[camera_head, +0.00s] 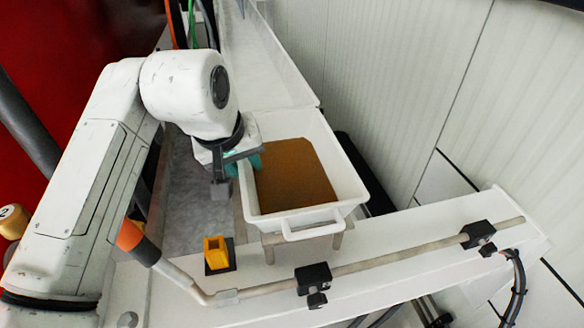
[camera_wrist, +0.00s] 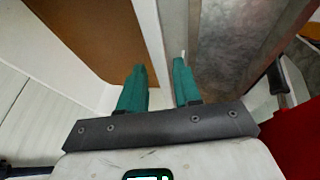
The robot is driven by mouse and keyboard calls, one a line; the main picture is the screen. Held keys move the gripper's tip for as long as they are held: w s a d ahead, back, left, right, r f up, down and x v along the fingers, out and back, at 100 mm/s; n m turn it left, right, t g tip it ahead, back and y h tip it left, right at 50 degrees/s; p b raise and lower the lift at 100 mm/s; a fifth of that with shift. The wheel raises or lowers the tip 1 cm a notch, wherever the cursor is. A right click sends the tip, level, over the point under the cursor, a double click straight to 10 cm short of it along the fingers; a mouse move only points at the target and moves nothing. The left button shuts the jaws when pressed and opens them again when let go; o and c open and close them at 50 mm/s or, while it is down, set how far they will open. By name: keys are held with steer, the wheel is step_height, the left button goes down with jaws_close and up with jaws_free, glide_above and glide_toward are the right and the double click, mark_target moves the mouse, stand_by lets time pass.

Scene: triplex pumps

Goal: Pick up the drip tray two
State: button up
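A white tray (camera_head: 350,185) with a handle at its front end and a brown inside sits on the ledge in the middle of the head view. No number shows on it. My gripper (camera_head: 238,175) is at the tray's left side wall. In the wrist view my two teal fingers (camera_wrist: 160,85) are spread apart, with the white wall (camera_wrist: 150,30) running between them. The brown inside (camera_wrist: 95,35) lies on the left and grey metal on the right. A gap shows between the fingers, so they look open; contact with the wall is hard to judge.
Another long white trough (camera_head: 265,60) lies behind the tray. A yellow block (camera_head: 216,252) stands in front of my gripper. A rail (camera_head: 385,262) with black clamps (camera_head: 313,278) crosses the front ledge. A panelled wall (camera_head: 400,80) stands at the right.

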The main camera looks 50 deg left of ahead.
jaws_close()
steer(key=shift+r, duration=0.1)
stand_by(0.5)
